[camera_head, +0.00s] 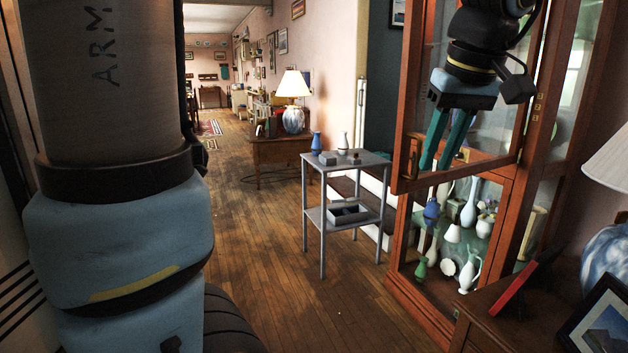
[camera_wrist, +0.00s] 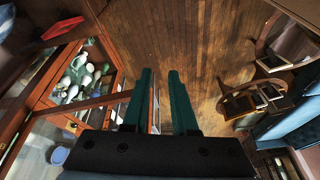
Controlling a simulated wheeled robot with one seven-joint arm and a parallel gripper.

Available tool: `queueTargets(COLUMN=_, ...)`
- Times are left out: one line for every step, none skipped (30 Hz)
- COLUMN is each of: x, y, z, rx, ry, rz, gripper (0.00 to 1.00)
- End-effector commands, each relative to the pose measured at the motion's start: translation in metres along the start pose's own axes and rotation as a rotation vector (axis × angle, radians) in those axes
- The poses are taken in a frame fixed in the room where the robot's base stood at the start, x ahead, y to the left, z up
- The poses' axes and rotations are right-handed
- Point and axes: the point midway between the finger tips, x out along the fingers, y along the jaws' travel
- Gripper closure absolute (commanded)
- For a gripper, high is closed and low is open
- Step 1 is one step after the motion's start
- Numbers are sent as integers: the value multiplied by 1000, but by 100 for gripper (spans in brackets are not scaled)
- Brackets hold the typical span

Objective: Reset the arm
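My gripper (camera_head: 436,166) hangs at the upper right in the head view, with its two green fingers pointing down. It appears in front of the glass door (camera_head: 402,120) of the wooden curio cabinet, near the door's handle (camera_head: 412,158). How far it is from the door is hard to tell. Nothing is held.
The cabinet (camera_head: 508,215) holds several vases and jugs. A grey two-tier stand (camera_head: 318,165) carries small vases and an open box (camera_head: 348,212). A side table (camera_head: 490,335) with a lamp and picture frame is at the lower right. Floor between is clear.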

Motion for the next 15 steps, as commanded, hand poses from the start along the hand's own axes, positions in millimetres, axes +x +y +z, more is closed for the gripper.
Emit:
queueTargets(x=8, y=-8, z=-6, rx=6, ry=-14, rz=-7, gripper=74)
queueTargets(x=13, y=-11, z=-8, rx=14, ry=-23, rz=-8, gripper=74)
queueTargets(x=21, y=-17, z=-11, rx=25, ry=-35, rz=-8, gripper=74)
queueTargets(x=27, y=-22, z=-14, rx=34, ry=-44, rz=-10, gripper=74)
queueTargets(x=33, y=-26, z=-16, rx=42, ry=-53, rz=-8, gripper=74)
queueTargets(x=42, y=-34, z=-19, rx=54, ry=-67, rz=-8, gripper=74)
queueTargets(x=49, y=-40, z=-22, rx=62, ry=-77, rz=-7, gripper=74)
queueTargets(x=56, y=-47, z=-25, rx=71, ry=-88, rz=-5, gripper=74)
queueTargets(x=67, y=-58, z=-28, rx=81, ry=-103, rz=-2, gripper=74)
queueTargets(x=75, y=-67, z=-30, rx=91, ry=-115, rz=2, gripper=74)
queueTargets(x=84, y=-77, z=-32, rx=98, ry=-128, rz=6, gripper=74)
queueTargets(x=96, y=-93, z=-35, rx=110, ry=-145, rz=14, gripper=74)
queueTargets(x=106, y=-106, z=-35, rx=117, ry=-157, rz=21, gripper=74)
queueTargets(x=115, y=-119, z=-36, rx=125, ry=-167, rz=28, gripper=74)
queueTargets(x=126, y=-136, z=-35, rx=135, ry=-177, rz=40, gripper=74)
